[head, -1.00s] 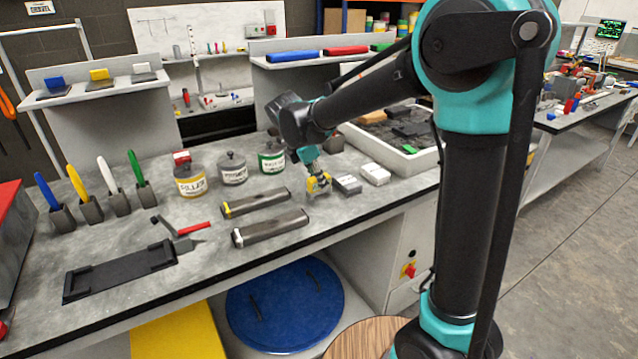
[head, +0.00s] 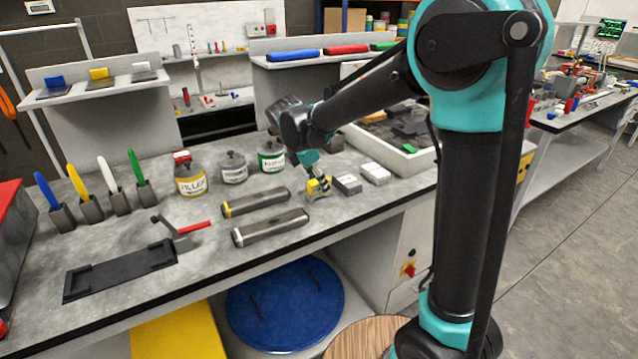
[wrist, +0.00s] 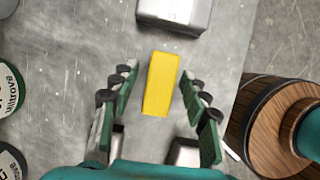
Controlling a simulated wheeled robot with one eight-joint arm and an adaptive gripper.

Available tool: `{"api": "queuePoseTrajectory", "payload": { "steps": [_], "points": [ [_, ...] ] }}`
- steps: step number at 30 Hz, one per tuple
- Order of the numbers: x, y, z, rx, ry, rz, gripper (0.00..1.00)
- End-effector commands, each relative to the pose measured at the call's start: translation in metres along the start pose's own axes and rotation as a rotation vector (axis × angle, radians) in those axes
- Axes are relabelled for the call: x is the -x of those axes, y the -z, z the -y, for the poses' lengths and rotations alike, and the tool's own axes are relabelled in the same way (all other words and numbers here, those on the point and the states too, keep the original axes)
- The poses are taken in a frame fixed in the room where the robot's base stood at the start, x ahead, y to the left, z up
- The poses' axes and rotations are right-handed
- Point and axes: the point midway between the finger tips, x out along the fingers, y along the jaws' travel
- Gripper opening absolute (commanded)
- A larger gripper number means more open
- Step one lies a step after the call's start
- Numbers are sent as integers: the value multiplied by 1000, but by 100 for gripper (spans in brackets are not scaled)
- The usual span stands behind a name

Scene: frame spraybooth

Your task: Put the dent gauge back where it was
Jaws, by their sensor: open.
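I cannot tell for certain which thing is the dent gauge. A small yellow block (wrist: 161,84) lies between the spread fingers of my gripper (wrist: 159,76) in the wrist view, with a gap on each side. In the head view the yellow block (head: 318,191) is on the bench under my gripper (head: 317,180), partly covered by the fingers. My gripper is open and points down. Two long grey bars, the rear one (head: 256,202) and the front one (head: 270,228), lie left of it. A red-handled tool (head: 193,227) lies by a black tray (head: 76,285).
A grey block (head: 348,184) and a white-topped block (head: 376,173) sit just right of the yellow one. Lidded jars (head: 191,184) stand behind to the left. A raised-edge tray (head: 424,160) is at the right.

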Motion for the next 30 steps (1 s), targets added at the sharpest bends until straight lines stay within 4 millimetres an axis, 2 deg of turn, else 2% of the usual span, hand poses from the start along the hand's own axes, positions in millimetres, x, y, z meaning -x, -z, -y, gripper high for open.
{"api": "queuePoseTrajectory", "payload": {
  "steps": [5,12,18,24,30],
  "points": [
    [20,0,0,1,-1,0,46],
    [70,0,0,2,0,0,46],
    [104,0,0,1,0,0,46],
    [119,0,0,0,0,0,46],
    [116,-4,4,-31,0,-6,46]
  ]
}}
